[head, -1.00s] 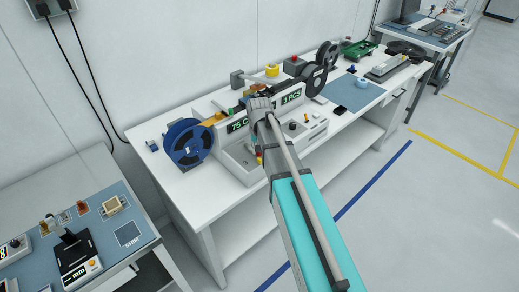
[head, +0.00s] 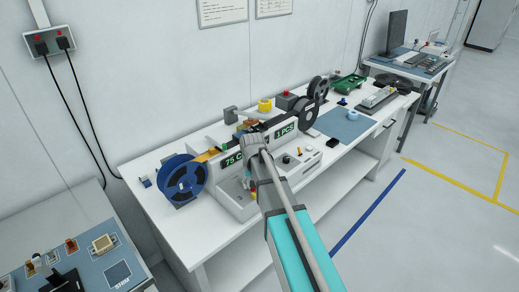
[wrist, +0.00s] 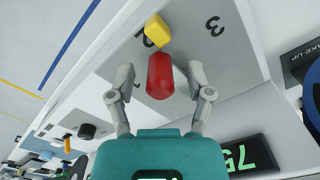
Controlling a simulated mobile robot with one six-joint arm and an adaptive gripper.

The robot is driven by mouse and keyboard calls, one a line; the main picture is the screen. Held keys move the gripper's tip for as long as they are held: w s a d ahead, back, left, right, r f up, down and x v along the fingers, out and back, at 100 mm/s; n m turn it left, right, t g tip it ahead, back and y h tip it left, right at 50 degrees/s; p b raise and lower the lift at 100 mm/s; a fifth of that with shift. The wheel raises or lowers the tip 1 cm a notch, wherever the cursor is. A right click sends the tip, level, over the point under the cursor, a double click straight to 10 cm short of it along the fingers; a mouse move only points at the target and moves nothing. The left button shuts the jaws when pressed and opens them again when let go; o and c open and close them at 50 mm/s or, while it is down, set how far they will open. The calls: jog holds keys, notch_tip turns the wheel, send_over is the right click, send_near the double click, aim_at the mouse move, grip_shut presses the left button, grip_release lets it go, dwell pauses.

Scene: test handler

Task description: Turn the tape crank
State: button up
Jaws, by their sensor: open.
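The taping machine (head: 235,205) stands on the white bench, with a blue reel (head: 182,180) at its left and dark reels (head: 318,90) at its right. My gripper (wrist: 160,78) is open and points down at the machine's front tray (wrist: 188,40), which bears numbers. A red cylinder (wrist: 160,76) shows between the fingertips, with a gap to each finger. I cannot tell how far below the fingertips it lies. A yellow piece (wrist: 157,30) is just beyond it. In the head view my wrist hides part of the machine. I cannot make out the tape crank for certain.
The green-lettered display (wrist: 249,156) is close to my gripper at the lower right of the wrist view. A blue mat (head: 345,124) lies to the machine's right. Another bench (head: 75,265) is at the lower left. The floor in front is clear.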

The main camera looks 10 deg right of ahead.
jog(key=shift+d+n, duration=0.1)
jog(key=shift+n, duration=0.2)
